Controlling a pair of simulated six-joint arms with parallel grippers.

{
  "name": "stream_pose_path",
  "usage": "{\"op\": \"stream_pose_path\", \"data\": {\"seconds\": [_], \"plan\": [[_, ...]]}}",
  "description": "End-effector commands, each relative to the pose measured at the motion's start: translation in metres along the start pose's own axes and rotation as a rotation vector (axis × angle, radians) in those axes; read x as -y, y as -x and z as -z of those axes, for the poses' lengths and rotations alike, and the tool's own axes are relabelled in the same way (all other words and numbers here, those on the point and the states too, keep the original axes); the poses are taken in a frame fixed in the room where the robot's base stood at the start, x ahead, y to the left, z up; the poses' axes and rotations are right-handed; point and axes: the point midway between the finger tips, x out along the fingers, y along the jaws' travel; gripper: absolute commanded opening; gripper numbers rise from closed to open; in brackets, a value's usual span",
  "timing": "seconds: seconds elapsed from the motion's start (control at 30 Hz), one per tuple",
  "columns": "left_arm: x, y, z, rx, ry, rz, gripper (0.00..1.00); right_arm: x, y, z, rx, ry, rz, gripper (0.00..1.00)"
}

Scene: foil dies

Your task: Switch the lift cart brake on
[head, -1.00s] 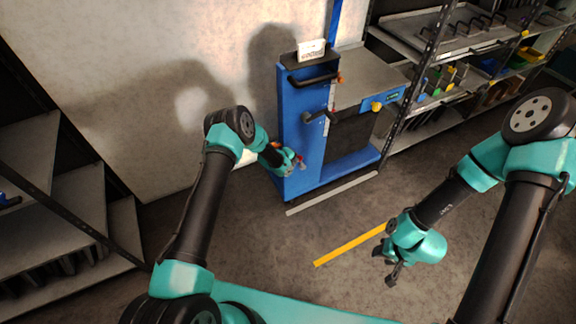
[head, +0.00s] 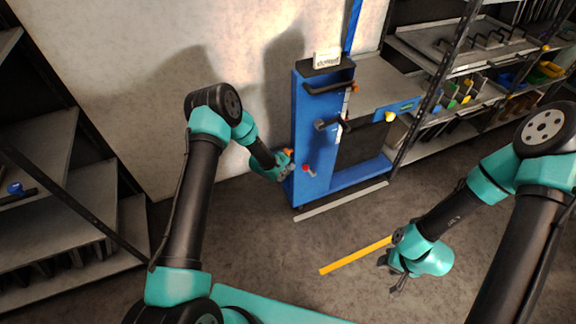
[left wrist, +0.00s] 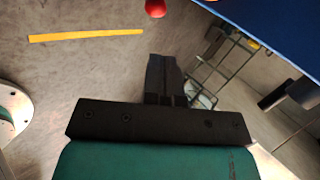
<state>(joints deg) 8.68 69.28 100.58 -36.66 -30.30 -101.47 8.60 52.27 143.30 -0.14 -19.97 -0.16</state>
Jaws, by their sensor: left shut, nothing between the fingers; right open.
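The blue lift cart (head: 308,128) stands against the wall in the head view. A small lever with a red knob (head: 306,169) sits low on its front; I take it for the brake. The red knob also shows at the top edge of the left wrist view (left wrist: 155,8). My left gripper (head: 289,166) is beside the knob, to its left, apart from it. Its fingers (left wrist: 164,72) are shut and empty in the left wrist view. My right gripper (head: 390,279) is open and empty above the floor, well away from the cart.
A yellow floor stripe (head: 355,255) lies in front of the cart. A pale strip (head: 341,202) runs along the floor at the cart's foot. Shelving (head: 470,120) with trays and bins stands to the right, and another rack (head: 70,210) at the left. The floor between is clear.

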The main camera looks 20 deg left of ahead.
Motion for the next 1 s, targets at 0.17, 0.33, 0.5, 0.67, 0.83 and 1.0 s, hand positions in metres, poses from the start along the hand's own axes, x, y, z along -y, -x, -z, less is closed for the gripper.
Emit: {"op": "stream_pose_path", "data": {"seconds": [0.17,0.33,0.5,0.67,0.83,1.0], "plan": [[0.004,0.016,0.001,0.0,0.0,0.001,0.0,0.0,0.0,0.0,0.0,0.0,0.0,0.43],[0.004,0.018,0.001,0.0,0.0,0.0,0.0,0.0,0.0,0.0,0.0,0.0,0.0,0.43],[0.004,0.018,0.001,0.0,0.0,0.0,0.0,0.0,0.0,0.0,0.0,0.0,0.0,0.43],[0.004,0.018,0.001,0.0,0.0,0.0,0.0,0.0,0.0,0.0,0.0,0.0,0.0,0.43],[0.001,0.021,0.004,-0.001,0.039,-0.01,0.0,0.0,0.0,0.0,0.0,0.0,0.0,0.43],[-0.016,0.037,0.016,0.003,0.252,-0.06,0.0,0.0,0.0,0.0,0.0,0.0,0.0,0.43]]}}
